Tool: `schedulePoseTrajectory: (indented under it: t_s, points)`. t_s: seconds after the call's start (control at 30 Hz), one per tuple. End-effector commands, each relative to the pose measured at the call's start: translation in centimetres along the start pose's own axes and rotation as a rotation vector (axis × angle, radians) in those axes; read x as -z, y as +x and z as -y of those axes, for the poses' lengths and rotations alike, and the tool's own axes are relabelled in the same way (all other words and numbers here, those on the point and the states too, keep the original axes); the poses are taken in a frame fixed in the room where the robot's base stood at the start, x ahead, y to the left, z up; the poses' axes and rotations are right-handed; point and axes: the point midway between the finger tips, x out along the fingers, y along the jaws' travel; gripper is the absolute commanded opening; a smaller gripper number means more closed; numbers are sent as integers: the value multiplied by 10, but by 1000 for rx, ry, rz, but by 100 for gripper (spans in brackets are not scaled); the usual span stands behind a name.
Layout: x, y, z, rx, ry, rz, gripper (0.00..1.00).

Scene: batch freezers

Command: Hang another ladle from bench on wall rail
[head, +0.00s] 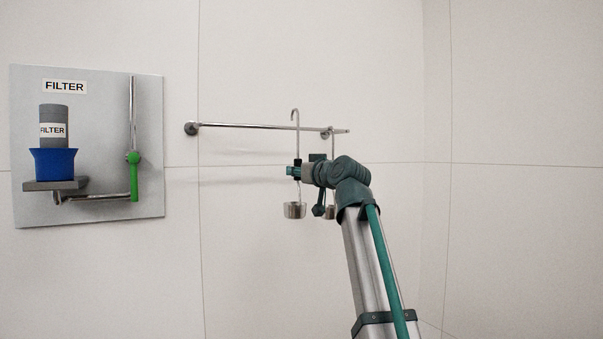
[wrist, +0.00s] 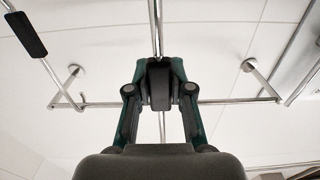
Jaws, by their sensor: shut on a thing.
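My gripper (head: 297,171) is shut on the dark grip of a metal ladle (head: 294,211) and holds it upright, cup down. Its hooked top shows above the wall rail (head: 255,126) in the head view; its depth from the rail is unclear. In the wrist view my gripper (wrist: 160,88) is closed on the dark grip, and the handle (wrist: 155,25) crosses the picture's middle. A second ladle (head: 332,147) hangs near the rail's right end, its cup partly hidden behind my gripper. In the wrist view its dark grip (wrist: 26,36) is upper left, the rail (wrist: 225,101) behind.
A filter panel (head: 88,90) with a blue cup, grey filter and green-handled pipe is on the wall at the left. The rail is bare left of the held ladle. No bench shows in the head view.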

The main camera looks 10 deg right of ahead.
Motion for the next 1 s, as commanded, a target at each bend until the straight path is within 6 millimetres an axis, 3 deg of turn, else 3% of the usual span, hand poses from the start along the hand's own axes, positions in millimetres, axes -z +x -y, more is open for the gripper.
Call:
schedulePoseTrajectory:
  t_s: [0.93,1.0]
  points:
    - [1,70,0,0,0,-1,0]
    - [-7,69,0,-1,0,0,0]
